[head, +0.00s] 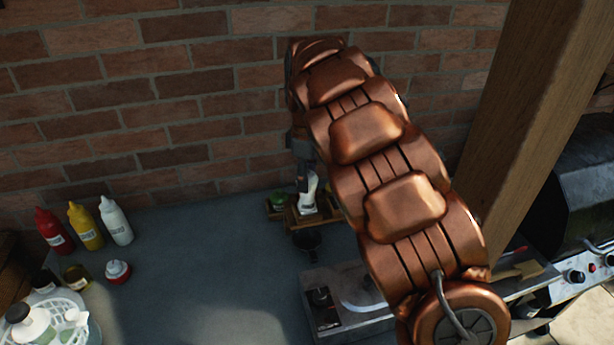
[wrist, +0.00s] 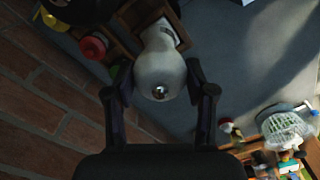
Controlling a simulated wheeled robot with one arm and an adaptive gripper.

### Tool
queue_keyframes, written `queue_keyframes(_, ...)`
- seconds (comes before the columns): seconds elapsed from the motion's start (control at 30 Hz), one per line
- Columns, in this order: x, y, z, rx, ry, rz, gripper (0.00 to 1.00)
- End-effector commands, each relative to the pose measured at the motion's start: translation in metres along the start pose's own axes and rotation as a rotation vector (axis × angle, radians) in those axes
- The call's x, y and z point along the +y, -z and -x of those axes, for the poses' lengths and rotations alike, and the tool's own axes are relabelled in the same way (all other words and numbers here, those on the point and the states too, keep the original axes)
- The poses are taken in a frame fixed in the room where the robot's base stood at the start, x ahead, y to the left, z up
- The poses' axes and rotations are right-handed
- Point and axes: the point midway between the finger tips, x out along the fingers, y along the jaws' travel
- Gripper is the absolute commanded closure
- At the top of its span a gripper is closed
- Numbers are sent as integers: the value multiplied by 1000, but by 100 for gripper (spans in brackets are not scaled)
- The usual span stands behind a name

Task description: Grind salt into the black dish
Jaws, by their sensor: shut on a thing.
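The black dish (head: 307,240) is a small dark round bowl on the grey counter, just in front of a wooden caddy (head: 278,213). A pale grinder (head: 309,193) with a white lower part stands upright at the caddy. In the wrist view the grinder (wrist: 160,72) is seen from above, with a shiny metal knob on top. My gripper (wrist: 160,92) has one finger on each side of the grinder and is shut on it. In the head view my gripper (head: 304,168) is mostly behind my arm. I cannot tell whether the grinder's base rests in the caddy.
Red, yellow and white squeeze bottles (head: 86,226) stand at the left, with a small red-and-white pot (head: 117,271) nearby. A white basket (head: 50,315) is at the front left. A brick wall (head: 130,90) closes the back. A wooden post (head: 520,110) and grill (head: 580,210) are right.

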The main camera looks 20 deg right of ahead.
Motion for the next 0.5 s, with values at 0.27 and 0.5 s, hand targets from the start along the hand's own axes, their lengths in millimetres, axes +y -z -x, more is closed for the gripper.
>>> queue_keyframes(0.27, 0, 1, -3, 2, 0, -45, 80)
queue_keyframes(0.5, -1, 0, -6, 1, 2, -191, 80)
